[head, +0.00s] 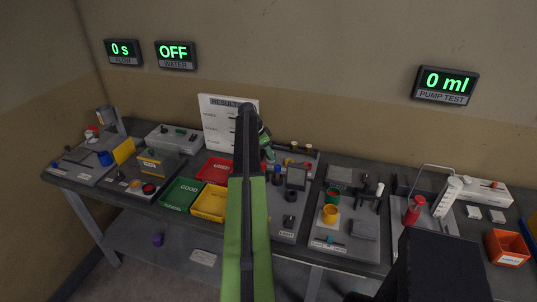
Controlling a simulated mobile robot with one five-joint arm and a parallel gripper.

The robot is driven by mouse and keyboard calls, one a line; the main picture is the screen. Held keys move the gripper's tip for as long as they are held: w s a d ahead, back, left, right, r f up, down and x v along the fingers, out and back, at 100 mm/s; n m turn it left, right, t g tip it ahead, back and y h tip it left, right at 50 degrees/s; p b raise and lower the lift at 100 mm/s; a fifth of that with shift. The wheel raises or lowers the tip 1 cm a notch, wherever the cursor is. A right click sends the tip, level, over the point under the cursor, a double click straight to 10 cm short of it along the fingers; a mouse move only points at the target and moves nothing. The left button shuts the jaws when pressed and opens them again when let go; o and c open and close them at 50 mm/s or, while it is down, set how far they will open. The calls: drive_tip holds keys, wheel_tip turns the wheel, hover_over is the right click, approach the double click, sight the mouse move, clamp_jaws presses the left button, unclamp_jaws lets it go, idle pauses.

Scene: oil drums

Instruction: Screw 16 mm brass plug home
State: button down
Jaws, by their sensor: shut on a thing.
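My arm rises through the middle of the head view and bends down over the bench. My gripper (269,158) is small and partly hidden beyond the arm, over the station right of the red tray. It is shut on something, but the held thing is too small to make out. I cannot pick out the 16 mm brass plug for sure. Small brown or brass-coloured knobs (308,147) stand at the back of that station. Its grey board (284,237) carries dark fittings and a dark square block (296,179).
Left are a green tray (182,194), yellow tray (209,204) and red tray (215,170). A results board (217,117) stands behind. Right are yellow and green cups, a red bottle (411,212) and an orange bin (507,247). A purple object (157,240) lies below the bench.

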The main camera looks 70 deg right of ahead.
drive_tip(key=c, duration=0.7)
unclamp_jaws()
drive_tip(key=shift+s+d+r, duration=0.15)
drive_tip(key=shift+s+d, duration=0.1)
drive_tip(key=shift+d, duration=0.1)
drive_tip(key=shift+w, duration=0.1)
drive_tip(key=p+v, duration=1.6)
drive_tip(key=v, duration=0.1)
drive_tip(key=shift+a, duration=0.2)
drive_tip(key=shift+r, duration=0.1)
